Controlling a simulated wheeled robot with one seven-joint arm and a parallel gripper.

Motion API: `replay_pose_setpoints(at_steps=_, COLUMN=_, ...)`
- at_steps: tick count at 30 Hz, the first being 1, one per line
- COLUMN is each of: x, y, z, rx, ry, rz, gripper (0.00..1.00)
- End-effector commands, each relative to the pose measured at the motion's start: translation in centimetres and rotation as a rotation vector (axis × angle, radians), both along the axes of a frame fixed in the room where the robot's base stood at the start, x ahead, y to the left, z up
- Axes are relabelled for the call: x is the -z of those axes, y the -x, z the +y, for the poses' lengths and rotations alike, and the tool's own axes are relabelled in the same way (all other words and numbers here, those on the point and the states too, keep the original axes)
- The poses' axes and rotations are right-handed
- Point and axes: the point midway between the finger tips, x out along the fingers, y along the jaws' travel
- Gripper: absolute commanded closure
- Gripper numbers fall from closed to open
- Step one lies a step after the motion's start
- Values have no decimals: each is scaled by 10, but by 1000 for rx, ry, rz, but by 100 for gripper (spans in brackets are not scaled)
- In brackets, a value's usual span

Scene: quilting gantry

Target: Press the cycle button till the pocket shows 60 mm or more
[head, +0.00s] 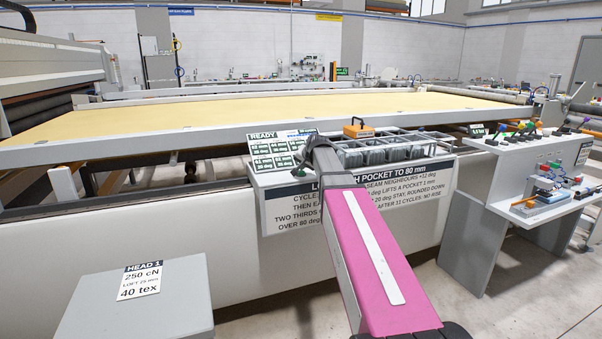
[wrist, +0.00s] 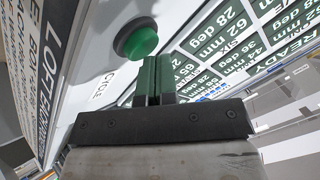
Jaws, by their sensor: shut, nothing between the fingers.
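The green round cycle button (wrist: 138,38) sits in a dark collar on a white panel, beside lettering that seems to read CYCLE. My gripper (wrist: 153,62) is shut and empty, its fingertips just below and right of the button in the wrist view. I cannot tell whether they touch it. The green readout panel (wrist: 232,38) is headed READY and shows tilted pocket readings, among them 62 mm with 28 deg and what looks like 44 mm with 36 deg.
A rack of grey rolls (head: 385,152) and an orange-handled block (head: 358,129) stand right of the readout. A grey bench (head: 480,215) with tools is further right. A grey box marked HEAD 1 (head: 90,300) is front left. A long quilting table (head: 220,118) lies behind.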

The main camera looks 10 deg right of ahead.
Motion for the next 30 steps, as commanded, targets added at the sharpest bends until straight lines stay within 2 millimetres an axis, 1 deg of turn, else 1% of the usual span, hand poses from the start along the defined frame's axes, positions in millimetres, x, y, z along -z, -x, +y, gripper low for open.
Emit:
replay_pose_setpoints(at_steps=21, x=5, y=0, z=0, rx=0, ry=0, rz=1, gripper=100)
replay_pose_setpoints(at_steps=26, x=3, y=0, z=0, rx=-1, ry=0, rz=1, gripper=100)
replay_pose_setpoints(at_steps=30, x=-3, y=0, z=0, rx=-1, ry=0, rz=1, gripper=100)
